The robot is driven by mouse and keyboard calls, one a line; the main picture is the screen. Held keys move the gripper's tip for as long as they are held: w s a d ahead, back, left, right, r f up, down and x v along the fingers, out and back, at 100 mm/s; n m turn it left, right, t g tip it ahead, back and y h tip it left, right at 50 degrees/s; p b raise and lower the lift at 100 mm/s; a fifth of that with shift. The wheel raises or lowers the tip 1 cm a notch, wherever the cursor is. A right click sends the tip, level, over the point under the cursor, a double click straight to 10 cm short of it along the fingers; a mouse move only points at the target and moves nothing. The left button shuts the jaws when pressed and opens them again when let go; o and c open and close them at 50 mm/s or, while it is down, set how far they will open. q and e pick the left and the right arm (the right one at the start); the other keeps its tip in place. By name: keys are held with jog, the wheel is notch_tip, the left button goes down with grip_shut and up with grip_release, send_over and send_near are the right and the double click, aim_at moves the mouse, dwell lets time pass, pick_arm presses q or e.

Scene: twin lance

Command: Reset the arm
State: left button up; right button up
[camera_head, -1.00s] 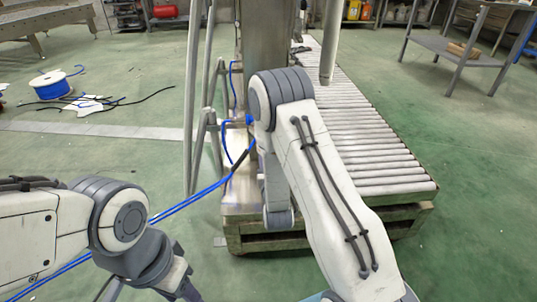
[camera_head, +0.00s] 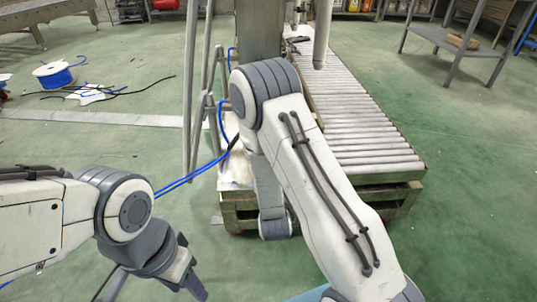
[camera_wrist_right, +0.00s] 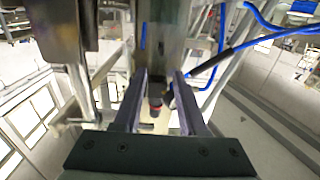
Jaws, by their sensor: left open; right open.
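My left arm comes in from the left in the head view, and my left gripper (camera_head: 193,283) hangs at its end, pointing down and right above the green floor. It is open, with nothing visible in it. My right arm rises from the bottom, bends at the elbow, and its far link hangs down in front of the conveyor frame. My right gripper cannot be made out in the head view. In the right wrist view my right gripper (camera_wrist_right: 161,98) is open, its two fingers apart. A dark piece with a red band shows between or beyond them; its depth is unclear.
A roller conveyor (camera_head: 366,130) on a green base stands behind my right arm, beside a metal column (camera_head: 259,35) and slanted grey poles (camera_head: 190,90). Blue cables (camera_head: 190,178) run past my left arm. A cable spool (camera_head: 54,76) and a shelf table (camera_head: 455,42) stand farther back.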

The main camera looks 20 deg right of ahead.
jog(key=shift+a, duration=0.1)
jog(key=s+a+r+n+g+y+p, duration=0.2)
jog(key=s+a+r+g+y+p, duration=0.25)
jog(key=a, duration=0.45)
jog(key=s+a+r+n+g+y+p, duration=0.3)
jog(key=s+a+r+g+p, duration=0.15)
jog(key=a, duration=0.45)
jog(key=s+d+r+n+g+h+p, duration=0.1)
jog(key=s+r+n+g+p, duration=0.2)
jog(key=s, duration=0.5)
jog(key=s+d+r+n+g+p, duration=0.1)
jog(key=s+r+g+p, duration=0.15)
jog(key=s+r, duration=0.4)
jog(key=s+d+r+n+g+h+p, duration=0.1)
jog(key=s+r+n+g+p, duration=0.15)
jog(key=s, duration=0.55)
notch_tip(320, 180, up, 38)
jog(key=m+p, duration=0.1)
jog(key=p, duration=3.5)
jog(key=shift+w+f, duration=0.15)
